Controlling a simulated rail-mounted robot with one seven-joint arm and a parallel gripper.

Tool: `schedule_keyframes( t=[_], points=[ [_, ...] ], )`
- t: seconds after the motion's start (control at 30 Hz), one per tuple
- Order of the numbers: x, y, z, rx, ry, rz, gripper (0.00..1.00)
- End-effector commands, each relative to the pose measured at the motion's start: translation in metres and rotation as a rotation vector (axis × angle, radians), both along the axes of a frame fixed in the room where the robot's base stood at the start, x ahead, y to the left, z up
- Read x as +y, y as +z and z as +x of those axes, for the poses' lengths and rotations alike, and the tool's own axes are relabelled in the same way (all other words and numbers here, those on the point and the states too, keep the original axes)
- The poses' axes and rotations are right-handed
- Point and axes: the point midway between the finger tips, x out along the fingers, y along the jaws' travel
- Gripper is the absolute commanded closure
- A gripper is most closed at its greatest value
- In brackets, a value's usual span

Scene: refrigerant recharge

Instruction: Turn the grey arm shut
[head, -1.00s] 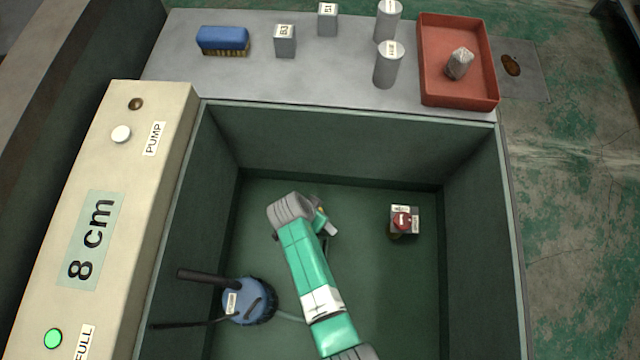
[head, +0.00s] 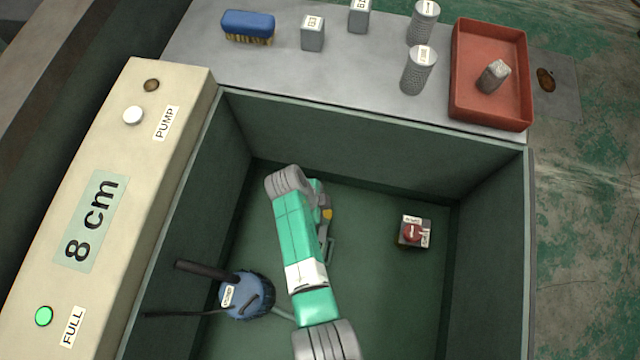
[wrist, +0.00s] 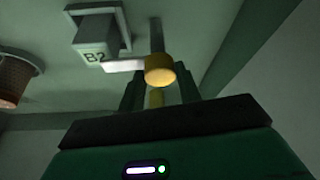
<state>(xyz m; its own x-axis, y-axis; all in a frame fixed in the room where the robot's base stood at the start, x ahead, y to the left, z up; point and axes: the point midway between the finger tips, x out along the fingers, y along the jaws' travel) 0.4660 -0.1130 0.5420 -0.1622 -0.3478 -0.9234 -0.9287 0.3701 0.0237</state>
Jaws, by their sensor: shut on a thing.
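In the wrist view a grey bar (wrist: 157,36), which I take for the grey arm, runs up from a yellow round piece (wrist: 160,70). The yellow piece sits between the two fingers of my gripper (wrist: 160,92), which is shut on it. A pale strip (wrist: 123,66) reaches left from the yellow piece toward a grey block marked B2 (wrist: 95,40). In the head view my gripper (head: 325,208) is low inside the green tank, with a bit of yellow beside it. My own arm hides most of this spot, so the arm's full angle cannot be told.
The tank (head: 370,130) has high walls around my arm. A blue pump (head: 246,296) stands left on its floor, and a small box with a red knob (head: 412,232) stands right. A red tray (head: 489,75) and several small items lie on the back ledge.

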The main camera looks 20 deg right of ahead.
Motion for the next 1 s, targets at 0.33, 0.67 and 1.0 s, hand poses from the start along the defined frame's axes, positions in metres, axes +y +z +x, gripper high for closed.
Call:
schedule_keyframes(
  t=[0.33, 0.67, 1.0],
  points=[
    [-0.0031, -0.0005, -0.0077, 0.000, -0.086, 0.000, 1.00],
    [-0.0035, -0.0008, -0.0083, 0.000, -0.091, 0.001, 1.00],
    [-0.0036, -0.0005, -0.0081, 0.001, -0.090, 0.000, 0.45]
  ],
)
